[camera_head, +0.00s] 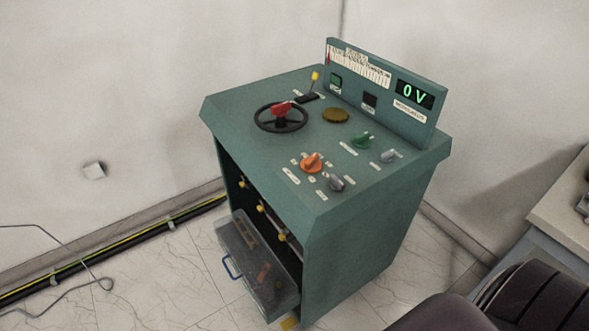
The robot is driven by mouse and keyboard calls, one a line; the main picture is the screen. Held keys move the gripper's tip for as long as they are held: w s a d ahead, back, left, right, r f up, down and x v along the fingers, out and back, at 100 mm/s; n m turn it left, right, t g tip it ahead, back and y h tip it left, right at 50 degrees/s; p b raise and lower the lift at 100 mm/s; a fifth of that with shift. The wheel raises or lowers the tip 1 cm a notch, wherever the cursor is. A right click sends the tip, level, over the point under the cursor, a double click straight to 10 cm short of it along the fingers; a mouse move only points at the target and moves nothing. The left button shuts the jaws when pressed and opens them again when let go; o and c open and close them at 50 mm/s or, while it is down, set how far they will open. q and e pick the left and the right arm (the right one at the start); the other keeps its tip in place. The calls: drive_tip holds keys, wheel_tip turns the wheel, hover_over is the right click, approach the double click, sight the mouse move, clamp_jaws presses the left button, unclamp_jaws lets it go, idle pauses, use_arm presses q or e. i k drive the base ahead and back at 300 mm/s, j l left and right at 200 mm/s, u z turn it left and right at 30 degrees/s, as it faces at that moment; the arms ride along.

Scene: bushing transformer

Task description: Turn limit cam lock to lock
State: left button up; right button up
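A green control cabinet (375,230) stands on the floor in the middle of the head view. Its sloping top carries a black handwheel (262,122) with a red piece (282,109) at its hub, an orange knob (312,162), a grey knob (336,183), a green knob (362,140) and a light grey knob (389,155). A yellow-tipped lever (315,77) stands at the back. The small labels are too blurred to read, so I cannot tell which control is the limit cam lock or its setting. Neither gripper shows.
A display (415,95) on the cabinet's back panel reads 0 V. A lower front panel (251,262) with a blue handle stands out from the cabinet. A cable (110,252) runs along the left wall. A light table (560,215) and a dark rounded shape (535,300) are at the right.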

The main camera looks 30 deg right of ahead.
sight(337, 185)
drive_tip(key=z, duration=1.25)
